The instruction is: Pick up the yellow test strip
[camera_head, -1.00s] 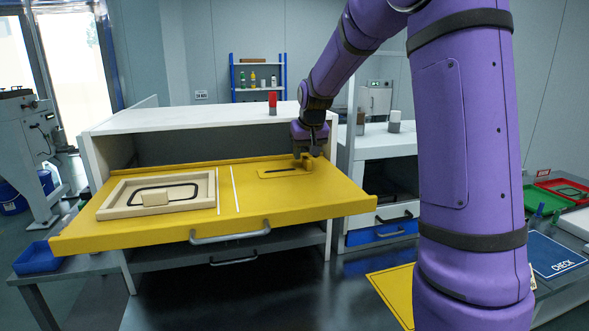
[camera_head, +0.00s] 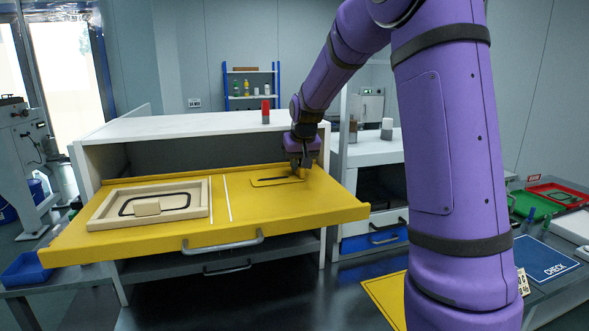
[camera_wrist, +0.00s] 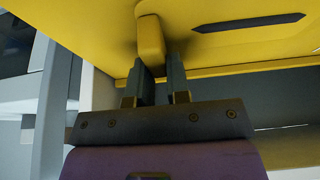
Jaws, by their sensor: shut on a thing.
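The yellow test strip (camera_wrist: 150,42) shows in the wrist view as a small rounded yellow piece at the fingertips, against the yellow panel. My gripper (camera_wrist: 158,72) is shut on it. In the head view my gripper (camera_head: 301,163) points down at the right rear of the yellow panel (camera_head: 265,213), and the strip is mostly hidden by the fingers. I cannot tell whether the strip touches the panel. A dark slot (camera_wrist: 250,22) in the panel lies beside the strip; it also shows in the head view (camera_head: 277,179).
A beige frame (camera_head: 98,211) with a small block (camera_head: 147,208) lies on the panel's left. The white cabinet top (camera_head: 190,125) overhangs the rear and carries a red-topped object (camera_head: 265,111). A white post (camera_head: 338,150) stands close to the right of my gripper.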

